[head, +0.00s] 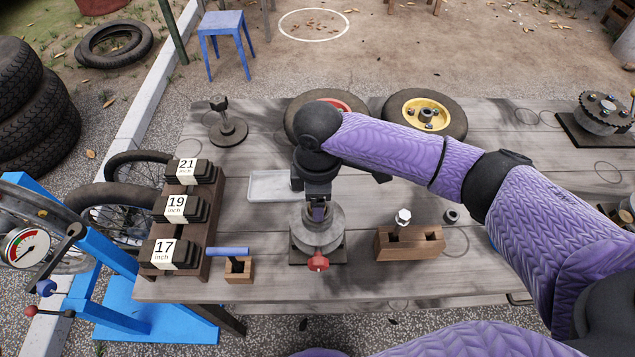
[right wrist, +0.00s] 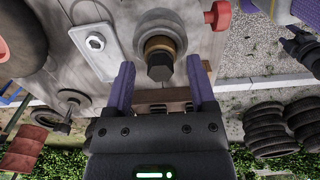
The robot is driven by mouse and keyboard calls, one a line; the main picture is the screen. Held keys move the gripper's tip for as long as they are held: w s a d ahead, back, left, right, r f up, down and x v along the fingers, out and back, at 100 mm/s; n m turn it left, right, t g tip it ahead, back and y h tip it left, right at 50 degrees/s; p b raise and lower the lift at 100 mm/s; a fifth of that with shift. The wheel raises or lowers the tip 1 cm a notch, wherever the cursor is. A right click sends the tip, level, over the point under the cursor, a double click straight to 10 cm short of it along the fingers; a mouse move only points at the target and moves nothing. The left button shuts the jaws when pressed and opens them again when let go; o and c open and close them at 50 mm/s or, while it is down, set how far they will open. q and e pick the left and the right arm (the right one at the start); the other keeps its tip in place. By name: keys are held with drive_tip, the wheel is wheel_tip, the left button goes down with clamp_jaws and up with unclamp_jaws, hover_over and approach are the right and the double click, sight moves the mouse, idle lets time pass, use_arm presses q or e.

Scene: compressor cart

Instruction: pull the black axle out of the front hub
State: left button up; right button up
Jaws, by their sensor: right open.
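The front hub (head: 322,238) is a grey round piece on a dark base with a red knob (head: 318,261), near the table's front middle. In the right wrist view, the hub (right wrist: 155,18) carries a brass collar (right wrist: 160,45) with the dark end of the black axle (right wrist: 160,68) sticking out. My right gripper (head: 318,210) reaches down over the hub and hides the axle in the head view. In the wrist view my right gripper (right wrist: 161,68) is open, its purple fingers on either side of the axle, with gaps visible. My left gripper (right wrist: 303,48) shows small at the right edge.
A grey tray (head: 262,187) lies left of the hub. A small wooden block with a blue-handled tool (head: 238,271) and a larger wooden block (head: 392,249) flank it. Two wheels (head: 458,112) lie behind. Numbered tyre racks (head: 208,222) stand left.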

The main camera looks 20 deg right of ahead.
drive_tip(key=shift+f, duration=0.1)
clamp_jaws()
idle(0.6)
